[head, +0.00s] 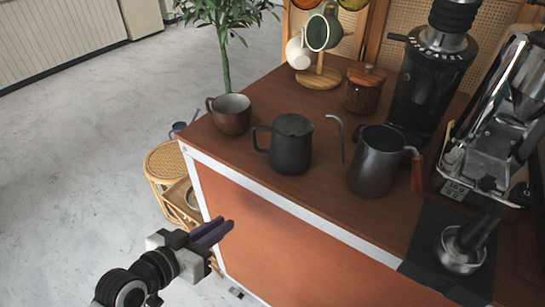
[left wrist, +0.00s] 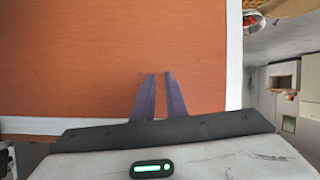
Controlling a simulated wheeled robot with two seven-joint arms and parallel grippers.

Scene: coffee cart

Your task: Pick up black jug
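The black jug (head: 291,148) stands upright on the brown cart top (head: 330,198), near its front edge. Its handle points left and its spout right. My left gripper (head: 231,226) is in front of the cart, below the top's edge and to the lower left of the jug, apart from it. Its two purple fingers also show in the left wrist view (left wrist: 160,76), with a narrow empty gap between them, in front of the orange cart panel (left wrist: 80,55). The jug is not seen in the left wrist view. My right gripper is not in view.
A brown cup (head: 231,116) stands left of the jug, and a dark gooseneck kettle (head: 374,165) close on its right. Behind are a wooden jar (head: 364,92) and a mug stand (head: 319,79). A grinder (head: 428,88) and espresso machine (head: 490,120) fill the right. A wicker stool (head: 163,162) stands left.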

